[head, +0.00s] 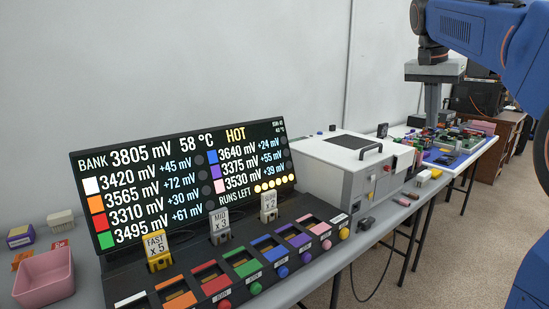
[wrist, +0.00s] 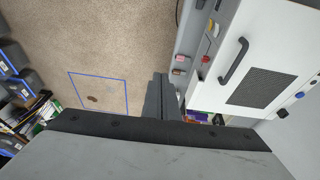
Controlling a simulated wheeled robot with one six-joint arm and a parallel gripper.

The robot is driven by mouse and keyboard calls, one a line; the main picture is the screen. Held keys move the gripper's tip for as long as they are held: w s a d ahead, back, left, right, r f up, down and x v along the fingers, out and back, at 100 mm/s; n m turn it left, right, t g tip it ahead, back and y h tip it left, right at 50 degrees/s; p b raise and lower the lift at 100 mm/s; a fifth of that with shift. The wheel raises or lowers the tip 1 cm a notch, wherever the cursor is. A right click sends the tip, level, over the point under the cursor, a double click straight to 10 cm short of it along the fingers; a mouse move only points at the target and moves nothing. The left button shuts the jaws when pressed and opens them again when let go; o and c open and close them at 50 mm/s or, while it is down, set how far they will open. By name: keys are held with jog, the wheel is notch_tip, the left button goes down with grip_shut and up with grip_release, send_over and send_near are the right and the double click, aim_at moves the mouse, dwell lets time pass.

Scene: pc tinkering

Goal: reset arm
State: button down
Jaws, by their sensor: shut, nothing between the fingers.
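My blue arm (head: 485,40) reaches in from the upper right in the head view. My gripper (head: 431,120) hangs from its end, pointing down, in front of the far end of the bench as seen from the head. In the wrist view my gripper (wrist: 160,80) shows as dark grey fingers closed together. It is shut and empty. The wrist view shows carpet and the bench edge beyond the fingers, and nothing touches them.
A white box with a black handle (head: 370,149) stands on the bench. A display panel (head: 80,190) and a row of coloured slots stand nearer. A pink bin (head: 45,280) is at lower left. Crowded boards (head: 450,145) lie farther back.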

jog(key=s+a+f+n+t+y, duration=0.1)
jog(key=s+a+f+n, duration=0.2)
jog(key=s+f, duration=0.8)
jog(key=s+a+f+n+t+y, duration=0.1)
jog(key=s+a+f+n, duration=0.3)
jog(key=s+f, duration=0.7)
jog(key=s+a+f+n+t+y, duration=0.1)
jog(key=s+a+f+n, duration=0.2)
jog(key=s+a+f, duration=0.3)
jog(key=s+f, duration=0.5)
jog(key=f, duration=0.1)
